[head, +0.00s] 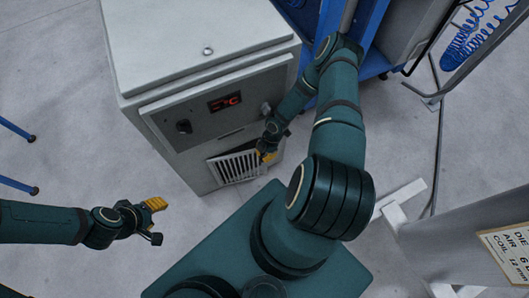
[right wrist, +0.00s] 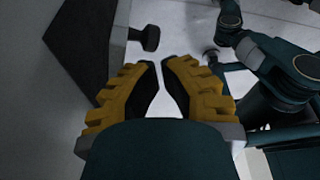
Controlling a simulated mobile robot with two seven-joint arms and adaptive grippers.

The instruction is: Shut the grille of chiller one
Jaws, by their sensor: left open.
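Chiller one, as I take it, is the pale grey box (head: 203,90) with a red display. Its white slatted grille (head: 237,168) is low on the front and seems to stand out from the dark opening at an angle. In the right wrist view the dark opening (right wrist: 82,42) is at upper left, with a black knob (right wrist: 150,38) on what appears to be the grille's edge. My right gripper (head: 267,156) is by the grille's right end; its yellow fingers (right wrist: 163,68) have a narrow gap and nothing between them. My left gripper (head: 158,218) is open and empty, left of the grille.
A blue cabinet (head: 366,35) stands behind my right arm. A grey cylinder (head: 460,240) with a label is at lower right. Blue legs (head: 18,185) show at the left edge. The floor (head: 65,120) left of the chiller is clear.

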